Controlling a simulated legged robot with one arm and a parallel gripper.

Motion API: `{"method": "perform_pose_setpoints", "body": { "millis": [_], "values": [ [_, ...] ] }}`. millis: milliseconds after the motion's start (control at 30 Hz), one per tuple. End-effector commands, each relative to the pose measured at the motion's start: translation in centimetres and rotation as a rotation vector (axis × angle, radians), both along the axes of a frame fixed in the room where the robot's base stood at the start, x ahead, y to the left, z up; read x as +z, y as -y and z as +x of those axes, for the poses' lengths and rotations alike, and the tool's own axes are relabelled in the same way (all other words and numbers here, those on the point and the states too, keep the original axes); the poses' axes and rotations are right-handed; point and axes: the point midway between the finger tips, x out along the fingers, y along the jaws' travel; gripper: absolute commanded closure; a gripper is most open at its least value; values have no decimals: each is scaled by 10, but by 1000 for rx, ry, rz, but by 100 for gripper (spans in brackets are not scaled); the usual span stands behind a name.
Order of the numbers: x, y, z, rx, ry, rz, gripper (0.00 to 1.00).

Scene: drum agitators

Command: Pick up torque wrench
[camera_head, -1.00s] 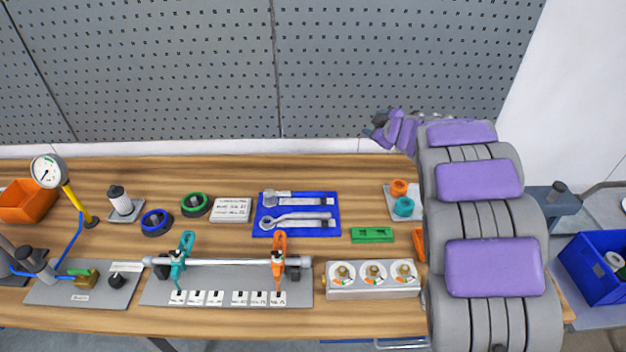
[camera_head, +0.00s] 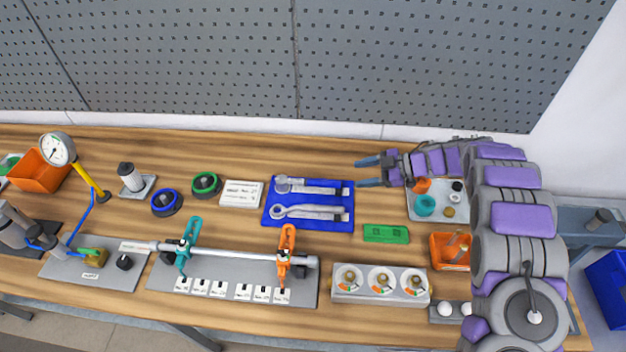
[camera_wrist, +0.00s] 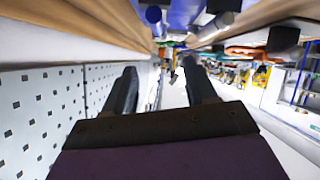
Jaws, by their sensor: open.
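Two silver wrenches lie side by side on a blue tray (camera_head: 300,223) near the middle of the bench. The upper wrench (camera_head: 318,188) has a round, ratchet-like head at the left; the lower wrench (camera_head: 318,212) has a ring-like head. I cannot tell for certain which is the torque wrench. My gripper (camera_head: 359,173) is open and empty, just right of the tray's upper right corner in the picture, fingers pointing left. In the wrist view my two dark fingers (camera_wrist: 160,70) are apart with nothing between them; neither wrench is identifiable there.
A green block (camera_head: 386,233) lies below right of the tray. A white label card (camera_head: 240,194) is left of it. A clamped rod fixture (camera_head: 230,257) and a three-gauge block (camera_head: 381,284) stand in front. A pegboard wall (camera_head: 400,60) rises behind the bench.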

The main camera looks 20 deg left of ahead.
Motion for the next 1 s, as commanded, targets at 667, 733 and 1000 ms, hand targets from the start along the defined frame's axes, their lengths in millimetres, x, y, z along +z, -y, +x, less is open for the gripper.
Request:
{"method": "perform_pose_setpoints", "body": {
  "millis": [667, 733, 1000],
  "values": [
    [-45, -88, -13, -1, 0, 3, 44],
    [-47, -91, -13, -1, 0, 3, 44],
    [-67, -121, -14, 0, 0, 0, 44]
  ]
}}
